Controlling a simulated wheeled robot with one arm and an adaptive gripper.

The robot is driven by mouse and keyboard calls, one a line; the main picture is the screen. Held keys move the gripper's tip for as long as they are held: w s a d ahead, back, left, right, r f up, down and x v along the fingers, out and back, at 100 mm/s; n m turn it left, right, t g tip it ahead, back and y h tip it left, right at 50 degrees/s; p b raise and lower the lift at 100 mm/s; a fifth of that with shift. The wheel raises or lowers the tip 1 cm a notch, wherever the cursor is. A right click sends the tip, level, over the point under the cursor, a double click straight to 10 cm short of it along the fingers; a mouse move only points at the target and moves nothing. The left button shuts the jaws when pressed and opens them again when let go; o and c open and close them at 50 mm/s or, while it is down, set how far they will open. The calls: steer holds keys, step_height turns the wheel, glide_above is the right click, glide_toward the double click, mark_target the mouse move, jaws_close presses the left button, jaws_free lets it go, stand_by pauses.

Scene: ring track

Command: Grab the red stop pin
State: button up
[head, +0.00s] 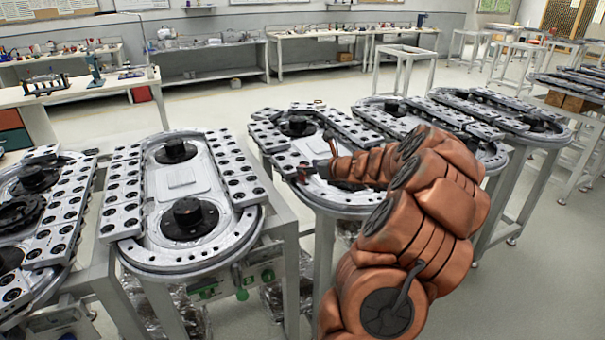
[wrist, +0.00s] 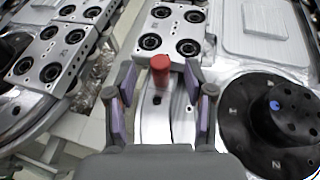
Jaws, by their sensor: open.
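The red stop pin (wrist: 160,70) stands on the rail of the ring track (wrist: 185,122) in the wrist view, just ahead of my fingertips and roughly midway between them. My gripper (wrist: 162,88) is open, with one finger at each side of the pin's line and nothing between the pads. In the head view my gripper (head: 312,172) is over the near left part of the middle track. I cannot make out the pin clearly in the head view. The pin's lower end is partly hard to see in the wrist view.
A carriage plate with black rollers (wrist: 172,30) sits on the rail just beyond the pin. A black hub (wrist: 275,115) is to the right of my gripper. Another track with carriages (head: 180,205) stands to the left, across a gap. Open floor lies behind the tracks.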

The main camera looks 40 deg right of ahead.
steer(key=shift+x, duration=2)
steer(key=shift+f, duration=0.1)
steer(key=shift+s, duration=0.1)
jaws_close()
